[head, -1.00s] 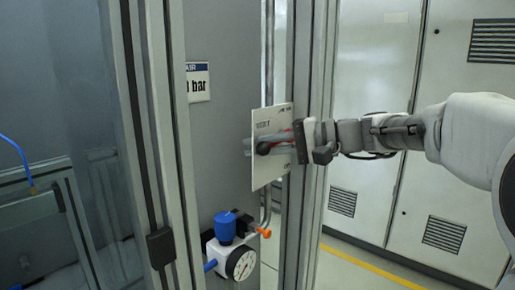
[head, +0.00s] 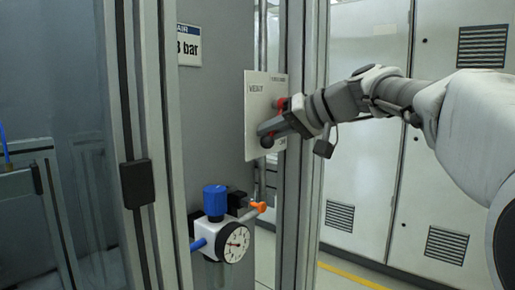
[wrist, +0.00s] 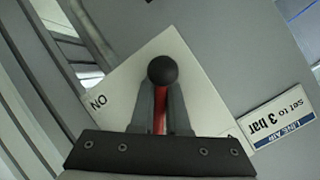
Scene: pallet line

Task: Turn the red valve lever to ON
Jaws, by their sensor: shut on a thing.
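The red valve lever (wrist: 160,112) lies between the two grey fingers of my gripper (wrist: 160,92) in the wrist view. Its black ball knob (wrist: 162,69) sticks out just past the fingertips. In the head view my gripper (head: 270,129) is shut on the lever and tilted, with the knob end pointing down and left. A bit of red (head: 282,103) shows above the fingers. The wrist view shows the ON mark (wrist: 98,101) to the left of my gripper. The lever's pivot is mostly hidden.
A regulator with a blue knob (head: 215,199) and a round gauge (head: 236,244) sits below the plate, beside an orange fitting (head: 258,207). Metal frame posts (head: 300,200) stand close by the plate. A sign (head: 189,45) hangs at the upper left. Grey cabinets (head: 370,180) are at right.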

